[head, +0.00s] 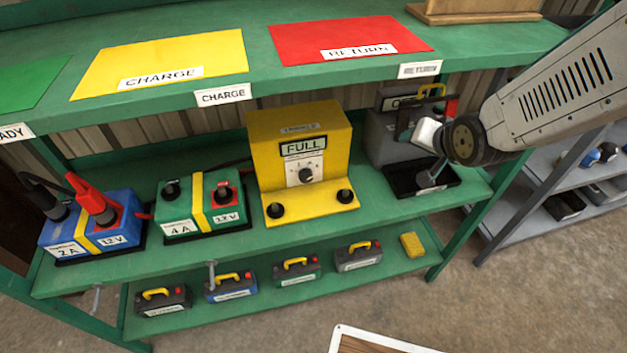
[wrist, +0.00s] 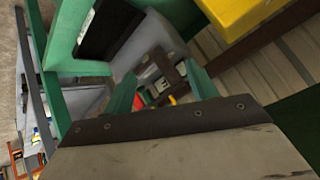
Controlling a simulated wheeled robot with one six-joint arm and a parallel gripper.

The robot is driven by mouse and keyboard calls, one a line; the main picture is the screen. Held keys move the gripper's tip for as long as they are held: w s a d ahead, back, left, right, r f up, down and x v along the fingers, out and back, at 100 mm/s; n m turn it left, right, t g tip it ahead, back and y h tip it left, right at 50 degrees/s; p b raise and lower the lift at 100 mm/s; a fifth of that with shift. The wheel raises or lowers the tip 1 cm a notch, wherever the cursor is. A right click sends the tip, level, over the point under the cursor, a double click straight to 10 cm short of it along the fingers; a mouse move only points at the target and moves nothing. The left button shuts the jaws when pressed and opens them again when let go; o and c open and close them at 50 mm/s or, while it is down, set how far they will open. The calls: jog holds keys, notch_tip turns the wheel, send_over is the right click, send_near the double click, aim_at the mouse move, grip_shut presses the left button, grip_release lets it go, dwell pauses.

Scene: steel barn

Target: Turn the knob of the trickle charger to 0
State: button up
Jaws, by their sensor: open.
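A yellow unit (head: 300,140) with a FULL sign stands on the middle green shelf. A black knob (head: 306,174) sits on a white dial on its front. I take this as the trickle charger; its small label and the dial marks are too small to read, so the knob's setting cannot be told. In the wrist view a yellow corner (wrist: 235,15), probably the same unit, shows at the upper right. My gripper (wrist: 163,85) is open with its two green fingers apart, nothing held. In the head view it is right of the yellow unit, before a grey box.
A blue charger (head: 95,228) and a green charger (head: 200,208) stand left of the yellow unit. The grey box (head: 385,145) with a black tray (head: 425,185) is at the right. The upper shelf (head: 255,80) overhangs them. Several small batteries (head: 297,271) line the lower shelf.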

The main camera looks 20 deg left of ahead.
jog(key=a+f+t+y, duration=0.1)
jog(key=a+f+y, duration=0.3)
jog(key=a+f, duration=0.6)
jog(key=m+y, duration=0.1)
jog(key=y, duration=0.3)
send_near(307, 179)
jog(key=shift+w+a+f, duration=0.35)
jog(key=shift+a, duration=0.15)
jog(key=x, duration=0.7)
jog(key=shift+w+a+r, duration=0.1)
jog(key=shift+w+a, duration=0.1)
jog(key=shift+t, duration=0.3)
jog(key=c, duration=1)
